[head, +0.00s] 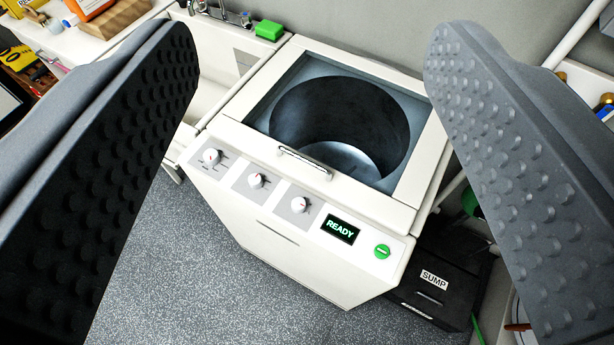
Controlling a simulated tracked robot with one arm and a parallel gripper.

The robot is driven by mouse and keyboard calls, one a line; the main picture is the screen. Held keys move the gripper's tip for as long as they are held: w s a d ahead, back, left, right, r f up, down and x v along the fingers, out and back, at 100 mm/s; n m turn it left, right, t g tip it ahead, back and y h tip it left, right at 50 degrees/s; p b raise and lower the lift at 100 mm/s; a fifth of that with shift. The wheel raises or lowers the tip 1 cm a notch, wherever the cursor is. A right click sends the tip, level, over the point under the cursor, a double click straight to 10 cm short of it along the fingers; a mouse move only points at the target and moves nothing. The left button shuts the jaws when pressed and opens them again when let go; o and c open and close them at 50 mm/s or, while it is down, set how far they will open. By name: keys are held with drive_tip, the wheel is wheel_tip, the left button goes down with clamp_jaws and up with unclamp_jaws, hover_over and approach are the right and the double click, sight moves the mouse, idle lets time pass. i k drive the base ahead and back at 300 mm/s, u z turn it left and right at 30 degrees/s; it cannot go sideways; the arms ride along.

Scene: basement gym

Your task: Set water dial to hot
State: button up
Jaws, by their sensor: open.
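A white top-loading washer (325,262) stands in the middle of the view, with its open drum or clear lid on top. Its sloped front panel carries a left dial (211,156), a middle dial (256,181) and a right dial (299,204), each a white knob with a red mark on a grey plate. The lettering is too small to read, so I cannot tell which one is the water dial or its setting. My gripper (312,42) is open and empty, its dark studded fingers wide apart on both sides of the washer, apart from the dials.
The panel also has a display (340,229) reading READY and a green knob (382,251). A handle (305,163) sits at the lid's front edge. A black SUMP box (440,300) is at the right, a sink with a green block (269,30) behind left. Speckled floor in front is clear.

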sight(255, 182)
drive_tip(key=k, duration=1.3)
drive_tip(key=u, duration=0.25)
drive_tip(key=i, duration=1.85)
drive_tip(key=z, duration=0.6)
